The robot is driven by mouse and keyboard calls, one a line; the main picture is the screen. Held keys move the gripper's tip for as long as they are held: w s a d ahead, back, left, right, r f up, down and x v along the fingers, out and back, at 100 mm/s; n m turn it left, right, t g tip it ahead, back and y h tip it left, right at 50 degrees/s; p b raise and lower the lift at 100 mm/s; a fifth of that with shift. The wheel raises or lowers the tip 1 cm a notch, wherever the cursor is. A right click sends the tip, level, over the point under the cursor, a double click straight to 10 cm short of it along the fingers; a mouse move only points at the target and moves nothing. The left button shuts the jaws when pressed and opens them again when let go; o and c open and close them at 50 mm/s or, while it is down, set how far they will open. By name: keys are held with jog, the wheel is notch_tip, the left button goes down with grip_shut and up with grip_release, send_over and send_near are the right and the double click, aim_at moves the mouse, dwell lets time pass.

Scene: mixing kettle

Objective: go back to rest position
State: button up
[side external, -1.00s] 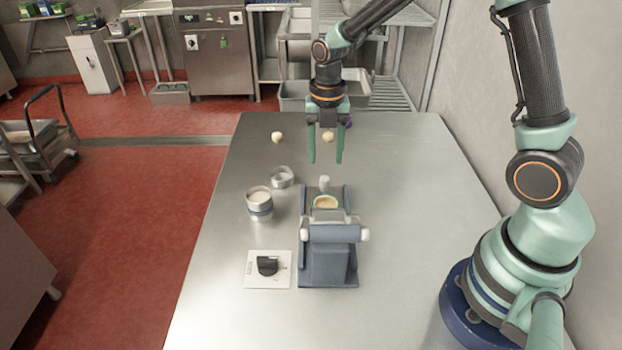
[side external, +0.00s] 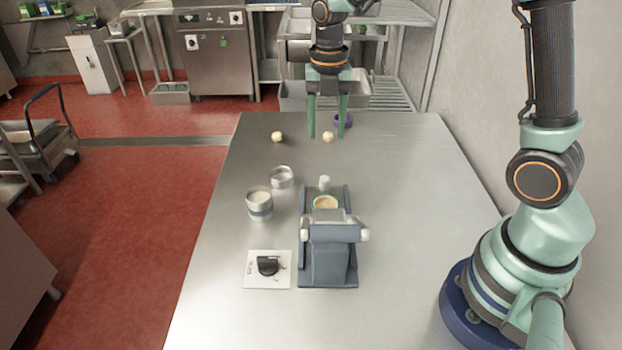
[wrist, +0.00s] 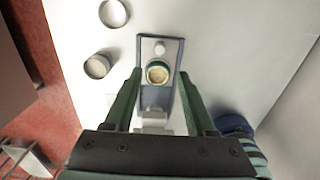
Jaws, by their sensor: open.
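My gripper (side external: 327,122) is open and empty, pointing down above the far part of the steel table. In the wrist view my gripper (wrist: 157,80) shows two green fingers spread apart. The grey-blue mixing kettle stand (side external: 328,262) is on the table, nearer the camera than my gripper and apart from it. A bowl (side external: 325,203) with pale yellow contents sits in the stand, and it also shows in the wrist view (wrist: 158,73) beyond and between the fingers.
A metal cup (side external: 259,203) with white contents and an empty metal ring-like cup (side external: 281,177) stand left of the kettle. A black knob (side external: 268,265) sits on a white plate. A wall bounds the right.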

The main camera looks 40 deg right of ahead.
jog(key=s+r+m+t, duration=0.2)
jog(key=s+r+m, duration=0.2)
jog(key=m, duration=0.9)
jog(key=s+a+r+m+t, duration=0.1)
jog(key=s+r+m+t, duration=0.2)
jog(key=s+m, duration=0.5)
jog(key=r+m, duration=0.1)
jog(key=m, duration=0.4)
jog(key=shift+r+t, duration=0.3)
jog(key=shift+r, duration=0.05)
